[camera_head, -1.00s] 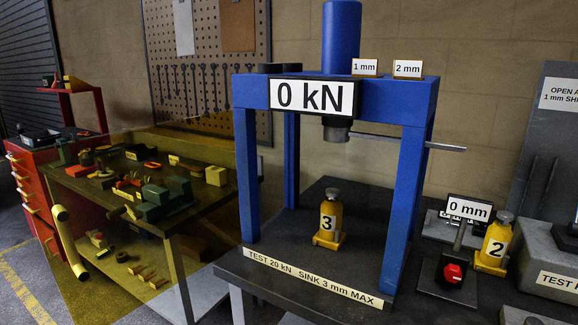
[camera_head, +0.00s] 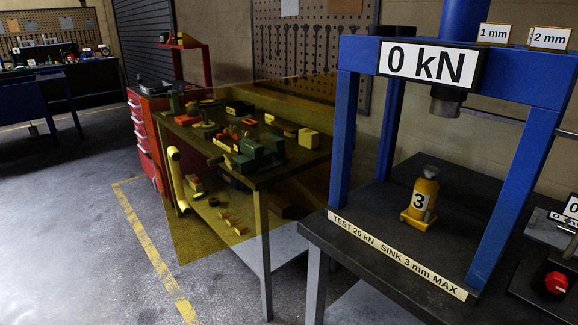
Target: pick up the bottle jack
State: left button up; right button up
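A yellow bottle jack marked 3 (camera_head: 421,200) with a grey top stands upright on the dark bench (camera_head: 372,205) inside the blue press frame (camera_head: 497,195). The press ram (camera_head: 447,100) hangs above it, with a clear gap between them. The press display (camera_head: 428,63) reads 0 kN. The jack marked 2 is outside the present view. Neither of my grippers is in view.
A workbench (camera_head: 262,178) with tools and green blocks stands left of the press, behind a see-through yellow panel. A red tool cabinet (camera_head: 150,135) is beyond it. A red button (camera_head: 556,283) sits at the right edge. The floor (camera_head: 75,230) at left is open.

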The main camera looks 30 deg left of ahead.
aim_at(419, 215)
jog(key=i+j+z, duration=0.1)
jog(key=j+z, duration=0.85)
jog(key=j, duration=0.7)
jog(key=k+j+z, duration=0.1)
jog(key=j, duration=0.45)
jog(key=k+j, duration=0.1)
jog(key=j, duration=0.45)
jog(key=j+z, duration=0.1)
jog(key=j, duration=0.5)
jog(key=k, duration=0.05)
